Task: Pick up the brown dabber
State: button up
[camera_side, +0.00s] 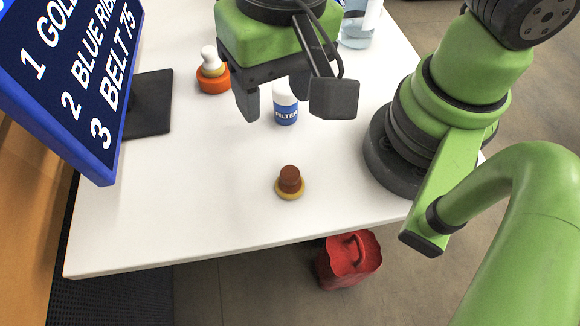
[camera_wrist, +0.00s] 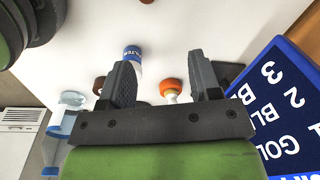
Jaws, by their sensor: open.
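The brown dabber (camera_side: 289,180) stands upright on the white table near its front edge in the side view. It has a brown cylindrical top on a round yellowish base. In the wrist view, a small brown piece at the top edge (camera_wrist: 147,1) may be the dabber, mostly cut off. My gripper (camera_side: 292,103) is open and empty, above the table and farther back than the dabber. Its two dark fingers also show in the wrist view (camera_wrist: 163,75), wide apart.
A white bottle with a blue FILTER label (camera_side: 286,104) stands behind the dabber. An orange-based item with a white top (camera_side: 212,78) and a clear bottle (camera_side: 357,30) stand farther back. A blue sign (camera_side: 85,75) is at left. Table around the dabber is clear.

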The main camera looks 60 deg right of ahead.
send_over(290, 173)
jog(key=shift+g+h, duration=0.3)
jog(key=shift+h, duration=0.1)
jog(key=f, duration=0.4)
jog(key=shift+w+a, duration=0.25)
jog(key=shift+w, duration=0.05)
notch_tip(290, 173, down, 3)
jog(key=shift+f, duration=0.75)
jog(key=f, duration=0.3)
jog(key=shift+s+d+f, duration=0.3)
jog(key=shift+d+f, duration=0.05)
jog(key=shift+f, duration=0.75)
jog(key=c, duration=1)
